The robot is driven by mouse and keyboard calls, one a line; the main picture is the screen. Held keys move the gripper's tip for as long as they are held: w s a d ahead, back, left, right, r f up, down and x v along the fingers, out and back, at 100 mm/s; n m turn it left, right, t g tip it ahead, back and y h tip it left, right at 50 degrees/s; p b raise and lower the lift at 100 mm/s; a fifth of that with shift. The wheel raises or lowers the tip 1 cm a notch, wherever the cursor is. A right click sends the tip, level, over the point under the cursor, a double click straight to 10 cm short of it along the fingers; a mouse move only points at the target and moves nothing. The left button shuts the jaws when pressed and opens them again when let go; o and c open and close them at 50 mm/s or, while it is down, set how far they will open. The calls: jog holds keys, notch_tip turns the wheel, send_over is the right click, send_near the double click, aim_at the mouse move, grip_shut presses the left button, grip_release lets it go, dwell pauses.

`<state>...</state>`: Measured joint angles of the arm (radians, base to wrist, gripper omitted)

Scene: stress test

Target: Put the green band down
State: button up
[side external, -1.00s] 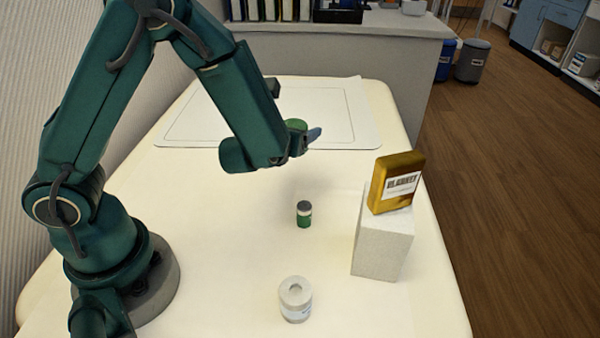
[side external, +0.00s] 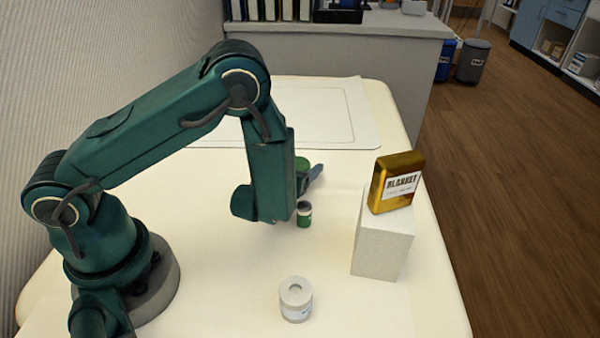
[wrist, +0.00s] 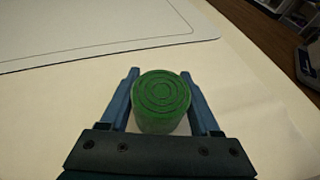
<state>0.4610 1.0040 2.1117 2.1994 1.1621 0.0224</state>
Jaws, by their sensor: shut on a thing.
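My gripper (wrist: 161,100) is shut on the green band (wrist: 162,92), a round roll with rings on its top and a paler side. The roll sits upright between the two blue fingers in the wrist view.
A white roll (side external: 296,299) is nearer the front. A gold packet (side external: 397,183) rests on a pale block (side external: 382,240) at right. A white outlined mat (side external: 330,112) lies behind.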

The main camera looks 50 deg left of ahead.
jog(key=shift+f, duration=0.15)
jog(key=o, duration=1.4)
jog(key=shift+c, duration=0.2)
jog(key=shift+s+d+r, duration=0.15)
jog(key=shift+r, duration=0.05)
jog(key=v, duration=0.9)
jog(key=shift+s+d+r, duration=0.15)
jog(key=shift+s+d, duration=0.05)
jog(key=shift+s, duration=0.05)
jog(key=shift+v, duration=0.95)
jog(key=shift+a, duration=0.1)
